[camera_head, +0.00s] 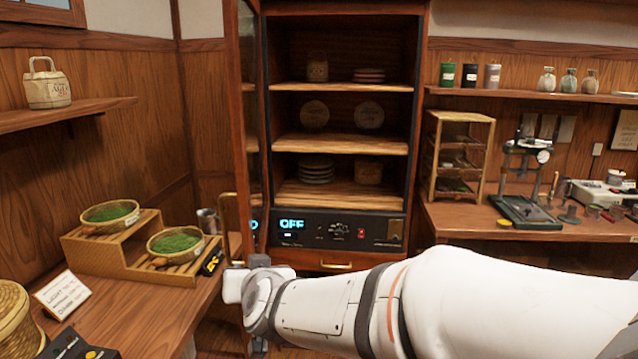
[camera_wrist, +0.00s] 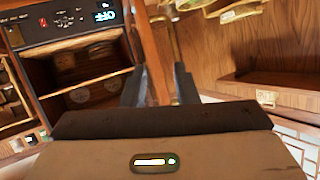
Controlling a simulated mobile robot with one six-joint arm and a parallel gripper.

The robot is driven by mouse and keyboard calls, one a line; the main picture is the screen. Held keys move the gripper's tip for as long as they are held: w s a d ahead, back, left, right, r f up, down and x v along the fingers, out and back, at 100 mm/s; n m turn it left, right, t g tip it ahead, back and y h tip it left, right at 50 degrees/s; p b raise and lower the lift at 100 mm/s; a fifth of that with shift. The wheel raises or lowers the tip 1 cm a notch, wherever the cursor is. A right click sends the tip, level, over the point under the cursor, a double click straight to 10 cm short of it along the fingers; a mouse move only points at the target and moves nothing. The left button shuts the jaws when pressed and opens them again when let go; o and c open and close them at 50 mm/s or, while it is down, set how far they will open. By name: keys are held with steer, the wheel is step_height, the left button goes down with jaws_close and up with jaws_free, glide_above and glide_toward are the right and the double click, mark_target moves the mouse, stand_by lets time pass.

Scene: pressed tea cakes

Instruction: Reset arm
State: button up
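My gripper (camera_wrist: 160,88) shows two dark fingers spread apart in the wrist view. The wooden edge of the open cabinet door (camera_wrist: 150,40) lies between or just beyond them, and contact cannot be told. In the head view my white arm reaches in from the lower right, with its wrist end low beside the open door (camera_head: 245,120). The fingertips are not clear there. A brass door handle (camera_head: 229,208) shows just above the wrist. The cabinet (camera_head: 340,178) stands open, with its panel reading OFF (camera_head: 291,224).
Round tea cakes (camera_head: 369,115) and stacks sit on the cabinet shelves. At left, a stepped wooden stand (camera_head: 100,255) holds two baskets of green leaves (camera_head: 110,216). At right, a counter (camera_head: 480,222) holds a scale, a bamboo rack (camera_head: 458,155) and tools. Jars line a wall shelf.

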steer(key=s+d+f+g+h, duration=0.1)
steer(key=s+d+f+g, duration=0.2)
steer(key=s+d, duration=0.3)
steer(key=s+d+f+m+g+h, duration=0.1)
steer(key=s+d+f+g+h, duration=0.1)
steer(key=s+d, duration=0.5)
steer(key=s+d+f+m+g+h+p, duration=0.1)
steer(key=s+d+f+g, duration=0.3)
steer(key=d, duration=1)
steer(key=shift+s+d+g+h, duration=0.4)
steer(key=shift+s+g+h, duration=0.25)
steer(key=shift+s, duration=0.5)
